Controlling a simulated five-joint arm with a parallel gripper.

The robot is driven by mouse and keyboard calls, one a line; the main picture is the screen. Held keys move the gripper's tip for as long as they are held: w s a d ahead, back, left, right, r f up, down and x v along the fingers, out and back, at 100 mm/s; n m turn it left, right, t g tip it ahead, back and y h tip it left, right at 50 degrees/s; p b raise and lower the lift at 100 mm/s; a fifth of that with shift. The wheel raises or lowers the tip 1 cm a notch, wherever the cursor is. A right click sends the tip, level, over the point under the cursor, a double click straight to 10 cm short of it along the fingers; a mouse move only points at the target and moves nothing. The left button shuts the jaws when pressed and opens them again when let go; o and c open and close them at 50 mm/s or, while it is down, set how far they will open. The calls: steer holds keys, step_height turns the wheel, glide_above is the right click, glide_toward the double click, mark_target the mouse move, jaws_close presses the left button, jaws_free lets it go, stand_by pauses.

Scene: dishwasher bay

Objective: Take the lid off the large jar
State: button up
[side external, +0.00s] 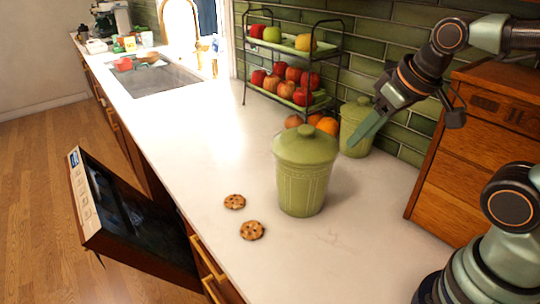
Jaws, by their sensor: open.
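The large green jar (304,187) stands upright on the white counter. Its lid (306,146), with a small knob on top, sits on it. My gripper (364,138) is to the right of the lid, pointing down and left. It appears in front of a smaller green jar (357,118), and the two jaws overlap in this view. It is apart from the large jar's lid and holds nothing that I can see.
Two cookies (252,230) lie on the counter left of the large jar. A two-tier fruit rack (291,46) stands behind, with oranges (327,125) near its foot. A wooden drawer cabinet (478,150) is at right. The dishwasher door (130,225) hangs open below the counter edge.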

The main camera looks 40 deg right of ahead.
steer(key=o, duration=0.5)
steer(key=w+r+n+g, duration=0.3)
steer(key=w+r+n, duration=0.4)
steer(key=n, duration=0.2)
steer(key=n+g, duration=0.3)
steer(key=n, duration=0.6)
glide_above(307, 127)
steer(key=f, duration=0.5)
steer(key=shift+w+a+f, duration=0.15)
steer(key=shift+a+f, duration=0.05)
steer(key=shift+a, duration=0.1)
steer(key=shift+s+d+f, duration=0.1)
steer(key=shift+f, duration=1.3)
steer(key=shift+s+d+f, duration=0.1)
steer(key=shift+f, duration=1.25)
